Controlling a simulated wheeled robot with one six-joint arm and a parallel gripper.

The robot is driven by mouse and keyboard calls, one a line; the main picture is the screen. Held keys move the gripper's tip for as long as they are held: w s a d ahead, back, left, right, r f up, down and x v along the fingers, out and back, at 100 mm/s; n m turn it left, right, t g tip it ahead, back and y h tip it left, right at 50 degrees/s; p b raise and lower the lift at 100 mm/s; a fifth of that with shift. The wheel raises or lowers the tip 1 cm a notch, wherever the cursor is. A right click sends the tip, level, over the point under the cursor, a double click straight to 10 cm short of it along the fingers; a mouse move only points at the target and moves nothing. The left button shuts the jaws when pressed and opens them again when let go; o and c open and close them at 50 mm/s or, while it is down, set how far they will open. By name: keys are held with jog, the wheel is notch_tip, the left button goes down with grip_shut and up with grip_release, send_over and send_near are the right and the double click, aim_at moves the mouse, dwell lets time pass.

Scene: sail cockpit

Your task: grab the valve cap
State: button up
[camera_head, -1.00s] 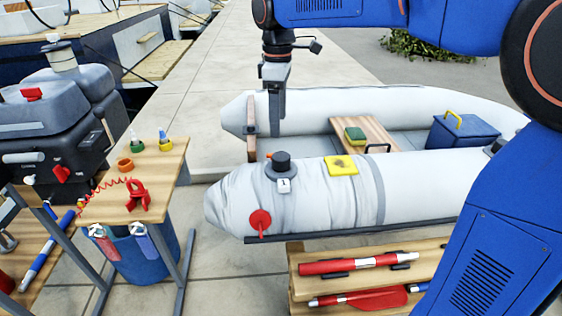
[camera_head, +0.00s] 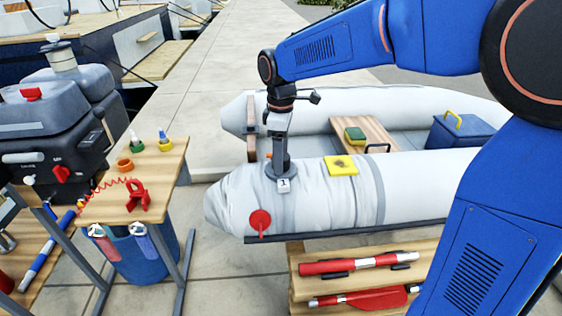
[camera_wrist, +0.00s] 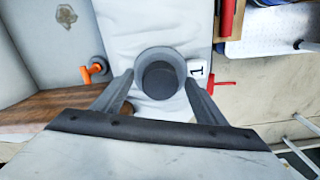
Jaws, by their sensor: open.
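The valve cap (camera_wrist: 160,80) is a round dark grey cap on the grey inflatable tube of the dinghy (camera_head: 300,205). In the wrist view it sits between the two fingers of my open gripper (camera_wrist: 160,92), with a lighter grey ring around it. I cannot tell whether either finger touches it. In the head view my gripper (camera_head: 279,165) points down over the cap, and the fingers hide most of it. A white tag marked 1 (camera_head: 284,185) hangs beside the valve, and it also shows in the wrist view (camera_wrist: 197,70).
A red disc-shaped fitting (camera_head: 260,220) is on the tube front, below the valve. A yellow pad (camera_head: 341,165) lies on the tube to the right. An orange fitting (camera_wrist: 92,69) is left of the cap in the wrist view. A small wooden table (camera_head: 150,185) stands at left.

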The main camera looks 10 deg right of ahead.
jog(key=shift+f, duration=0.25)
jog(key=shift+c, duration=0.6)
jog(key=c, duration=0.9)
jog(key=shift+c, duration=0.2)
